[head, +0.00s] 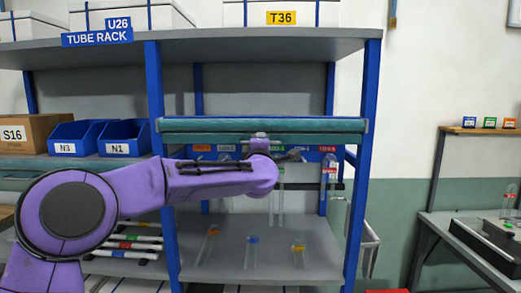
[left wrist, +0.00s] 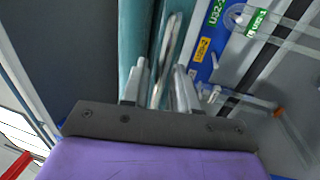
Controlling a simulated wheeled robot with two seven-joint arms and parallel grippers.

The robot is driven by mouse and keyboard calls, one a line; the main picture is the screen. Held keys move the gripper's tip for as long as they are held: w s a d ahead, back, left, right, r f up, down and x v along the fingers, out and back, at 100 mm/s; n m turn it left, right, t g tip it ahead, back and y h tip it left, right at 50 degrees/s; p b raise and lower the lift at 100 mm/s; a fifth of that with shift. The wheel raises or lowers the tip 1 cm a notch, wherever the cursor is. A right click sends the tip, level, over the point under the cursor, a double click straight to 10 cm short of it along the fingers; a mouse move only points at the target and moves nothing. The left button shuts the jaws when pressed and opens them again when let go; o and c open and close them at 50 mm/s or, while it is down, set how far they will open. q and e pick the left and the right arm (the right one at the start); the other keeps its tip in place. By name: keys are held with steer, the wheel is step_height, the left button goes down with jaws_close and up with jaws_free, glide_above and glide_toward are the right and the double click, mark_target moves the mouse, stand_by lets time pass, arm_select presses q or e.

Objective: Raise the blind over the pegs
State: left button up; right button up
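The teal blind (head: 315,139) is a narrow band across the rack bay, under a teal top bar (head: 215,125). It also shows as a teal strip in the left wrist view (left wrist: 132,35). Just below it a blue rail (head: 312,157) carries several pegs and small labels. My left gripper (head: 262,139) is at the middle of the blind's lower edge. In the left wrist view its two fingers (left wrist: 160,82) stand apart, with a thin pale bar (left wrist: 170,45) between them and gaps visible beside it. My right gripper is not in view.
Blue bins (head: 122,138) and a cardboard box (head: 25,133) stand on the left. Blue uprights (head: 362,190) bound the bay. A side bench (head: 440,225) stands at right.

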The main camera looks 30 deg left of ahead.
arm_select(q)
steer(key=b+v, duration=0.4)
steer(key=v, duration=0.5)
steer(key=shift+s+b, duration=0.3)
steer(key=shift+d, duration=0.1)
steer(key=s+d+f+m+g+h+b, duration=0.15)
steer(key=f+m, duration=0.25)
steer(key=f, duration=1.1)
steer(key=s+f+m+g+h, duration=0.1)
steer(key=s+f+m+g, duration=0.15)
steer(key=f, duration=1.25)
steer(key=s+d+f+m+g+h+b, duration=0.1)
steer(key=s+f+m+h, duration=0.3)
steer(key=f, duration=1.1)
steer(key=s+a+f+m+g+b, duration=0.1)
steer(key=s+f+g, duration=0.4)
steer(key=s+f, duration=0.9)
steer(key=s+a+f+m+g+y+b, duration=0.1)
steer(key=s+f+m+g, duration=0.3)
steer(key=s+f, duration=1)
steer(key=s+g, duration=0.1)
steer(key=s, duration=0.4)
steer(key=shift+s+a+m, duration=0.15)
steer(key=shift+s+m, duration=0.2)
steer(key=shift+s, duration=0.05)
